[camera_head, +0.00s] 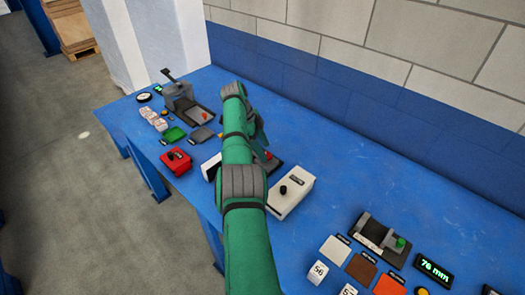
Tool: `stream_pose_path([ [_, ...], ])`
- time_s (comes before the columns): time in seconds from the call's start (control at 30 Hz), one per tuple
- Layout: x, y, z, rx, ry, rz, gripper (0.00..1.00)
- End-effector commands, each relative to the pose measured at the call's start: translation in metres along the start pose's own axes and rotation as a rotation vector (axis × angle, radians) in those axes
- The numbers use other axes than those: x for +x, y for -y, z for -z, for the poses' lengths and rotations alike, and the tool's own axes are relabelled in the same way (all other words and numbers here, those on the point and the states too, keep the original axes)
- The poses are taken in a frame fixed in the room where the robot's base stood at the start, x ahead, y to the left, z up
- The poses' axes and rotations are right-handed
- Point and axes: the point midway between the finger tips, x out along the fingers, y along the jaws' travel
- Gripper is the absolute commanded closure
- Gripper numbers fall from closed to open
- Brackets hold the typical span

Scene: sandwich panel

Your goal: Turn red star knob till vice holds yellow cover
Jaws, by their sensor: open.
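My green arm (242,150) reaches up the middle of the head view, over the blue bench. Its far end bends down behind the nearer links, so my gripper is hidden and its fingers do not show. A small red part (268,155) peeks out just right of the arm, on a dark device mostly covered by it. It may be the red star knob, but its shape is too small to tell. I cannot make out a yellow cover or the vice's jaws.
The blue bench (330,170) runs along a wall. Right of the arm is a white box (291,194) with a black knob. Farther right are a device with a green knob (400,242) and a 76 mm display (434,268). A red box (176,161) stands left.

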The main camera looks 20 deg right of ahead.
Motion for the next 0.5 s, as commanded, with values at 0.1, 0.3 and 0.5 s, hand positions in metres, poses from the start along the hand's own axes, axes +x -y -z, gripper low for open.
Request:
stream_pose_path([
  [0.1,-0.021,-0.001,0.006,0.007,0.001,0.002,0.43],
  [0.3,-0.054,-0.003,0.014,0.014,0.0,-0.003,0.43],
  [0.5,-0.077,-0.006,0.015,0.013,-0.001,-0.004,0.43],
])
